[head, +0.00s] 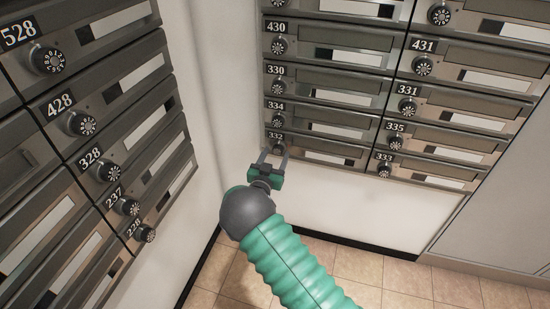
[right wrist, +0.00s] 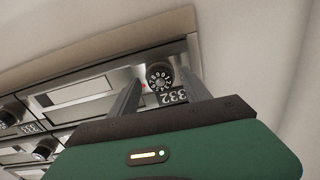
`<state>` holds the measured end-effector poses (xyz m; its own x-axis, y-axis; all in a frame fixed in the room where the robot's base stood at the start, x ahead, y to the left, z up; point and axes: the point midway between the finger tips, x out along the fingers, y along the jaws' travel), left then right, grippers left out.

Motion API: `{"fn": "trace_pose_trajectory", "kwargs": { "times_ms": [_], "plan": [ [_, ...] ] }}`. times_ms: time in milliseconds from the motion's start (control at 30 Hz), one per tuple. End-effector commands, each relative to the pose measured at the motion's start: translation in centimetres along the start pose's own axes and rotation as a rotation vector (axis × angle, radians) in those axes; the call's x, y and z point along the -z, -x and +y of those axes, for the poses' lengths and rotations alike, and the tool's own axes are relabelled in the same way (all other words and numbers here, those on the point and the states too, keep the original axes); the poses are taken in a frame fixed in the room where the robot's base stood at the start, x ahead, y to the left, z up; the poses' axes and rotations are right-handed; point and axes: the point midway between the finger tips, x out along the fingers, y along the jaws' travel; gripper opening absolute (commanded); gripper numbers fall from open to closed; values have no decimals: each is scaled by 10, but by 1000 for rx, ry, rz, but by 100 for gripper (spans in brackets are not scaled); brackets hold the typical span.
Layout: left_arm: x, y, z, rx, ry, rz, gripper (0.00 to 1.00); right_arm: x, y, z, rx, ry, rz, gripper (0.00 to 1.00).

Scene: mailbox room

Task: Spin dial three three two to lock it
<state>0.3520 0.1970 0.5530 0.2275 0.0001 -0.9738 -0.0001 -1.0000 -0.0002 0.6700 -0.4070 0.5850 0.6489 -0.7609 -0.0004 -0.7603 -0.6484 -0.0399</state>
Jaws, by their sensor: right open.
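The mailbox labelled 332 (head: 311,149) is at the bottom left of the back bank in the head view. Its round black dial (head: 277,149) with white numerals sits at the box's left end, and the dial also shows in the right wrist view (right wrist: 160,76). My right gripper (head: 273,154) is open just in front of this dial. In the right wrist view its two fingers reach towards the dial, one to each side in the picture; I cannot tell whether they touch it. The label 332 (right wrist: 172,96) shows between the fingers. My left gripper is not in view.
Other mailboxes with dials surround it: the 334 dial (head: 275,120) is just above and the 333 dial (head: 383,168) to the right. Another bank (head: 100,130) fills the left wall. White wall (head: 345,205) and tiled floor (head: 350,268) lie below.

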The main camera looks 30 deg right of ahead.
Motion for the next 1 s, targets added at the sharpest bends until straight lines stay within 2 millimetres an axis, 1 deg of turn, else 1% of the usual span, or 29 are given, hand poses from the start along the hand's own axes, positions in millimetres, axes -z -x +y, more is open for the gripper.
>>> {"fn": "trace_pose_trajectory", "kwargs": {
  "times_ms": [33,67,467,767,1000],
  "plan": [
    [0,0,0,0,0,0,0,0,0,0,0,0,0,56],
    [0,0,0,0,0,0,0,0,0,0,0,0,0,53],
    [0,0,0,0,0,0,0,0,1,0,1,0,-1,1],
    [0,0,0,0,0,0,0,-1,1,0,1,-19,-1,0],
    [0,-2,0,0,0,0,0,-1,1,-1,1,-120,-2,0]
  ]
}}
